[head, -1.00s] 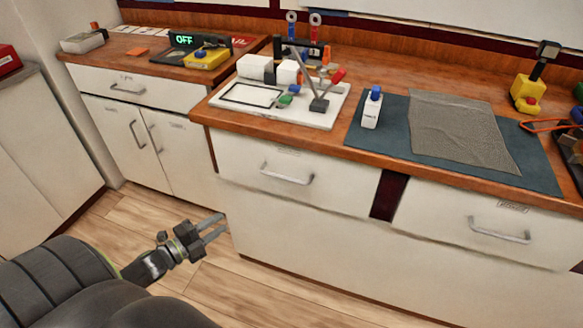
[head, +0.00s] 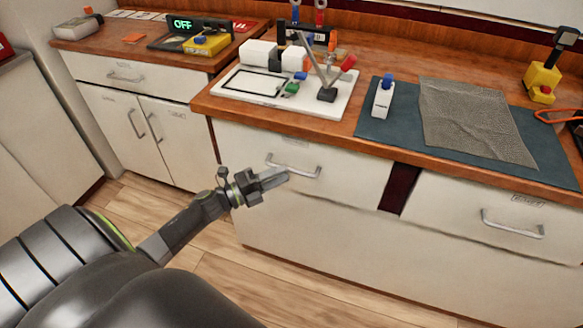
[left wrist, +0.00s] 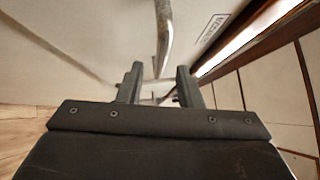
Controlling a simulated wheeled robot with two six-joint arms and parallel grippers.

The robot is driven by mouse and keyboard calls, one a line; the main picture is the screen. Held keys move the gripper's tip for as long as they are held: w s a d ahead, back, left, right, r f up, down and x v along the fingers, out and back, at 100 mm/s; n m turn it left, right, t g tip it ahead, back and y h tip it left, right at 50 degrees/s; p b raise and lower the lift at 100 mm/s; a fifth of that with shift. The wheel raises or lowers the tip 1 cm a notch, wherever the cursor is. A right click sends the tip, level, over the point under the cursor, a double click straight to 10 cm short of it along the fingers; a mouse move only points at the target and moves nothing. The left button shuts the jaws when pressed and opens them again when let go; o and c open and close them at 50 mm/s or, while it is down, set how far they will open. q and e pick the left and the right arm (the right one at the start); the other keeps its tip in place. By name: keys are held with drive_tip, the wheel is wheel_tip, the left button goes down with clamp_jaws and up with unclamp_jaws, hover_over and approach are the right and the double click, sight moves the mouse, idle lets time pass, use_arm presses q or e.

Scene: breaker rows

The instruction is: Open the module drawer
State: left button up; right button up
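The white drawer (head: 345,188) under the middle counter is shut, and its silver bar handle (head: 308,172) shows in front. My left gripper (head: 279,176) is at the left end of this handle. In the left wrist view its two fingers (left wrist: 158,82) are apart, with the handle (left wrist: 163,35) running ahead, in line with the gap between them. I cannot tell whether they touch it. A small label (left wrist: 209,28) on the drawer front is too blurred to read surely. My right gripper is not in view.
Another shut drawer (head: 480,215) with a handle is at the right. Cabinet doors (head: 150,130) stand at the left. The floor before the drawer is clear.

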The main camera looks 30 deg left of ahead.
sight(292, 169)
use_arm(q)
drive_tip(key=shift+x, duration=2.05)
drive_tip(key=shift+c, duration=0.4)
clamp_jaws()
